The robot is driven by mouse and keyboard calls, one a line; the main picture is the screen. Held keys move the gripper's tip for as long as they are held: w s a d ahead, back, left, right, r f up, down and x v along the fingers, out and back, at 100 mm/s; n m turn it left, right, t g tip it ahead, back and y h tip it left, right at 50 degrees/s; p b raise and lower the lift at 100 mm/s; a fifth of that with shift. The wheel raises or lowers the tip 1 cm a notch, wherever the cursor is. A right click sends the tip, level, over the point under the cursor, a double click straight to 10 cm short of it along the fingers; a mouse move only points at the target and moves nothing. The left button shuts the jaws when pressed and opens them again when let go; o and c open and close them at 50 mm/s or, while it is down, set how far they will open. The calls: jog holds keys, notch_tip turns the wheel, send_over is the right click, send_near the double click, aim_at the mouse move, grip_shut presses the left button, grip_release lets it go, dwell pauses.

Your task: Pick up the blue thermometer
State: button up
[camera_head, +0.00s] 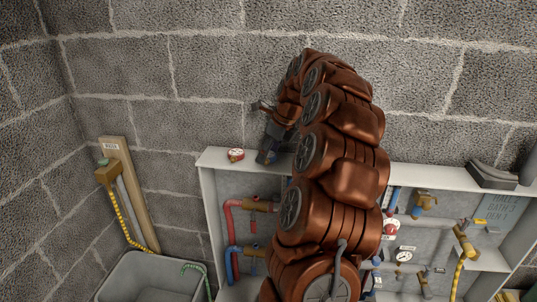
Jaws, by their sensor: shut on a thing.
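My gripper (266,153) is at the top of the white cabinet, left of my arm, with its fingers pointing down. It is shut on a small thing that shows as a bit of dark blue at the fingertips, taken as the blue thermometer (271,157). Most of it is hidden by the fingers, so its shape and whether it still touches the cabinet top cannot be told.
A red round gauge (236,155) lies on the cabinet top (213,158), left of my gripper. A dark grey tray-like object (492,176) sits on top at the right. Pipes and valves fill the cabinet below. A grey tub (150,275) stands at lower left.

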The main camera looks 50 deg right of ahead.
aim_at(269, 155)
jog(key=shift+r+b, duration=0.55)
jog(key=shift+r, duration=1.1)
jog(key=s+a+b, duration=0.2)
jog(key=s+a, duration=0.2)
jog(key=s, duration=0.3)
jog(key=s+a+r+b, duration=0.1)
jog(key=s+a, duration=0.3)
jog(key=s, duration=0.2)
jog(key=shift+s+a+r+b, duration=0.2)
jog(key=shift+s+r+b, duration=0.05)
jog(key=shift+s+b, duration=0.1)
